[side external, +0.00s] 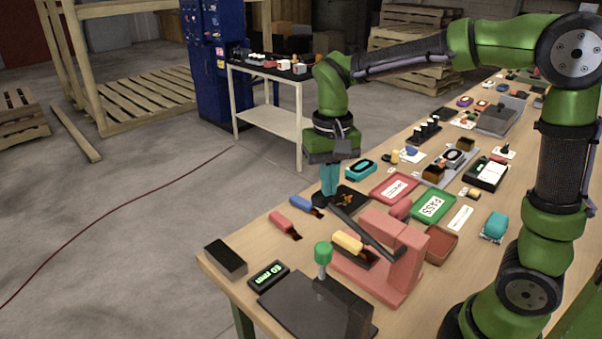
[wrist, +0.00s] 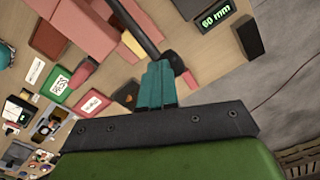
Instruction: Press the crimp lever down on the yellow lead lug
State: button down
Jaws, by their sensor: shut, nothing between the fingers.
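The pink crimp press (side external: 408,247) stands near the front of the table. Its dark crimp lever (side external: 365,232) slants from the press toward my gripper, its free end raised. The yellow lead lug (side external: 347,241) lies at the press, below the lever. In the wrist view the lever (wrist: 138,28) runs to my fingertips, with the yellow lug (wrist: 132,44) partly hidden beside it and the pink press (wrist: 82,28) behind. My gripper (side external: 330,198) is shut and empty, its teal fingers pointing down at the lever's free end. I cannot tell whether they touch it.
A red lug (side external: 284,224) and a blue lug (side external: 303,205) lie left of the lever. A green knob (side external: 323,253) rises beside a dark plate (side external: 300,305) in front. A display (side external: 268,276) and a black block (side external: 226,260) sit by the edge. Red and green trays (side external: 433,206) stand behind.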

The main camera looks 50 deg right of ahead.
jog(key=shift+s+f, duration=0.1)
jog(key=shift+f, duration=1.75)
notch_tip(320, 180, up, 11)
jog(key=shift+r, duration=0.1)
jog(key=shift+w+f, duration=0.35)
jog(key=s+f+n+t+y, duration=0.2)
jog(key=s+t, duration=0.5)
jog(key=s, duration=0.5)
jog(key=shift+s+d+f, duration=0.2)
jog(key=shift+f, duration=0.2)
